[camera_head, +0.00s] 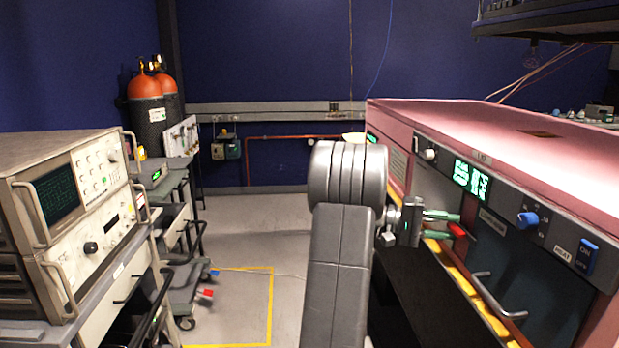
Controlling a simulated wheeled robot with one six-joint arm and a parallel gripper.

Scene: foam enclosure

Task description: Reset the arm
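My arm (338,275) rises from the bottom middle of the head view, a thick grey link with a rounded joint on top. My gripper (452,226) is to the right of that joint and points right, toward the front of the pink machine (480,125). Its two green-tipped fingers are apart, one above the other. A small red part (457,230) shows at the fingertips; I cannot tell whether it touches them. The wrist is partly hidden behind the arm.
The pink machine has a blue knob (527,220), a blue switch (588,256) and a door handle (499,298). Instruments (72,205) stand on a cart at left, with orange-topped cylinders (148,88) behind. Floor (245,235) is clear between.

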